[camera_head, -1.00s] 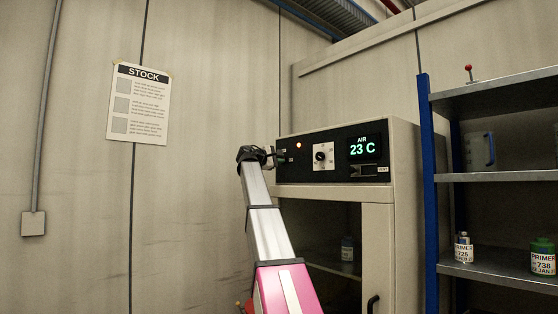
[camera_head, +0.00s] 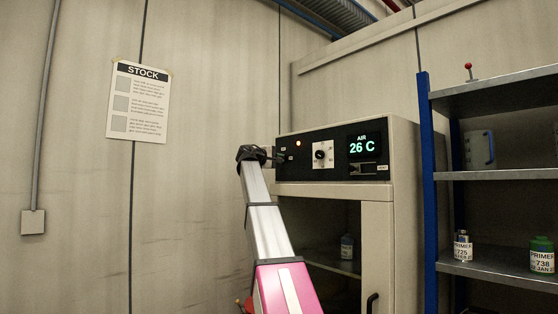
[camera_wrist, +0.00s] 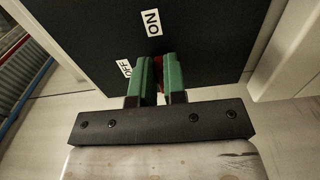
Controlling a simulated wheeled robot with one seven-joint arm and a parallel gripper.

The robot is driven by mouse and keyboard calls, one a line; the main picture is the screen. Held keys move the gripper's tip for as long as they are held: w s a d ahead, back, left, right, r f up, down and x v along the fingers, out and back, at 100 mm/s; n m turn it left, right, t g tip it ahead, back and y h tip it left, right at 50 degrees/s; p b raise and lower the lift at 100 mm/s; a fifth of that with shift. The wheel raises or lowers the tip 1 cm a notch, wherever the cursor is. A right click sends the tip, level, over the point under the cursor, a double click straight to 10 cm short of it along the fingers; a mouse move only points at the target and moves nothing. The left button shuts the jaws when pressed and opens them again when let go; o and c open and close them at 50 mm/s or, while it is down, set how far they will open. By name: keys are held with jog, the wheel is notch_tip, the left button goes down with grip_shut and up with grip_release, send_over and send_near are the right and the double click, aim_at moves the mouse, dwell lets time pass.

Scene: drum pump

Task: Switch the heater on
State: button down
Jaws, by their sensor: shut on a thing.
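The heater is a pale cabinet with a black control panel (camera_head: 333,172). My gripper (camera_head: 277,157) is at the panel's left end. In the wrist view its green fingers (camera_wrist: 160,72) are shut on a red switch lever (camera_wrist: 159,64), of which only a sliver shows. The lever's exact position is hidden.
A blue-framed shelf (camera_head: 427,170) at right holds a jug (camera_head: 479,149) and primer cans (camera_head: 463,246). The cabinet's glazed door (camera_head: 318,235) is below the panel. A STOCK sheet (camera_head: 140,102) hangs on the left wall.

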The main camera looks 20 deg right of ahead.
jog(key=c, duration=1.2)
grip_release()
jog(key=shift+a, duration=0.15)
jog(key=v, duration=1)
jog(key=shift+s+a, duration=0.2)
jog(key=shift+a, duration=0.1)
jog(key=shift+f, duration=0.1)
